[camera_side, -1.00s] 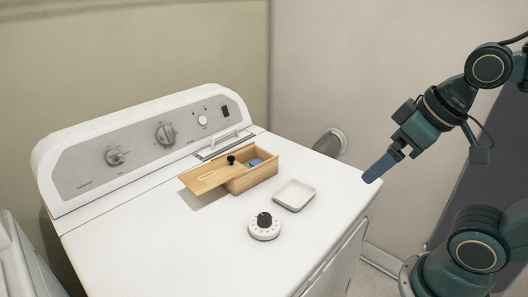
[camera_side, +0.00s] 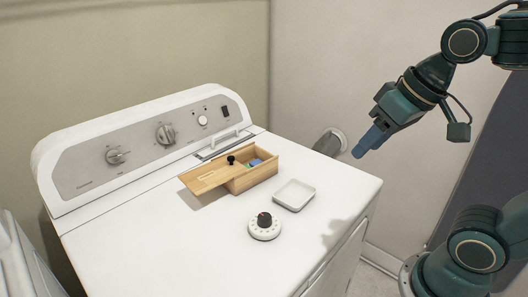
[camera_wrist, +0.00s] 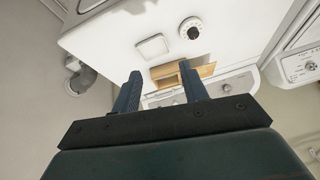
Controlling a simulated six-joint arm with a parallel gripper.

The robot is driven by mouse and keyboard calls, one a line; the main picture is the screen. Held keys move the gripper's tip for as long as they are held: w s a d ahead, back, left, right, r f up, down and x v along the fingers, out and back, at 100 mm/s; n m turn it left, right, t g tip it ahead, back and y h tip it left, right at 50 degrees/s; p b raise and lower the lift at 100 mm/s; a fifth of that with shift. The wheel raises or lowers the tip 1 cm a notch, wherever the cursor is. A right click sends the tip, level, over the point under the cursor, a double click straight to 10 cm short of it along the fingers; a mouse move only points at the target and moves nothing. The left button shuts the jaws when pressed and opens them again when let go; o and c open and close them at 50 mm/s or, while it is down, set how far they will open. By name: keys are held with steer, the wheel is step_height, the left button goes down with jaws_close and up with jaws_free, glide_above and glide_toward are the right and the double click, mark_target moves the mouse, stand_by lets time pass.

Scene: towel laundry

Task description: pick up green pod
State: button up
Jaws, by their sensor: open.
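A wooden box (camera_side: 253,180) stands on the washer top, its sliding lid (camera_side: 206,181) drawn partly off to the left. Inside the box's open part I see a blue item (camera_side: 256,162) and a small bit of green (camera_side: 250,166), which may be the green pod; most of it is hidden by the box wall. My gripper (camera_side: 359,152) is in the air to the right of the box, well apart from it. In the wrist view the box (camera_wrist: 206,71) shows beyond my two blue fingers, which are apart with nothing between them (camera_wrist: 160,72).
A shallow white tray (camera_side: 294,195) lies right of the box. A white round timer with a black knob (camera_side: 264,226) stands in front of it. The washer's control panel (camera_side: 140,143) rises at the back. The front left of the top is clear.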

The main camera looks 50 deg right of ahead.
steer(key=w+r+m+g+y, duration=0.25)
steer(key=w+m, duration=0.65)
steer(key=w, duration=1.1)
steer(key=w+d+f+m+g, duration=0.1)
steer(key=w+d+f+m, duration=0.2)
steer(key=w+f+m, duration=0.1)
steer(key=w+d+f+m+g, duration=0.1)
steer(key=w+f+m, duration=0.3)
steer(key=w, duration=0.5)
step_height(320, 180, down, 2)
steer(key=shift+w+d+f+m, duration=0.25)
steer(key=shift+w+d+m, duration=0.05)
steer(key=shift+d, duration=0.6)
steer(key=shift+a+f+g+y, duration=0.1)
steer(key=shift+f+g+y, duration=0.05)
steer(key=shift+g+y, duration=0.1)
glide_above(250, 166)
steer(key=shift+f, duration=3.95)
